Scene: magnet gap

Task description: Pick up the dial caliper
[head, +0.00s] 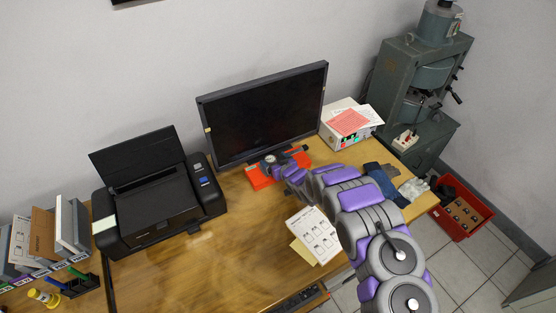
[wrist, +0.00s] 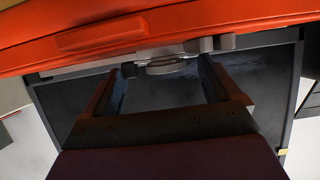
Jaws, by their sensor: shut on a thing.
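The dial caliper (head: 270,159) is grey with a round dial and lies over a flat orange-red case (head: 258,178) in front of the monitor. My gripper (head: 281,167) reaches it from the right. In the wrist view the fingers of my gripper (wrist: 164,72) stand on both sides of the dial of the caliper (wrist: 172,66) and are shut on it. The caliper's bar runs sideways along the edge of the orange case (wrist: 100,38). My gripper and forearm hide part of the caliper in the head view. I cannot tell whether it touches the case.
A black monitor (head: 265,115) stands close behind the caliper. A black printer (head: 155,200) is to the left. A white box with papers (head: 350,122) is to the right. A printed sheet (head: 315,235) lies nearer on the wooden desk (head: 220,260), which is mostly clear there.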

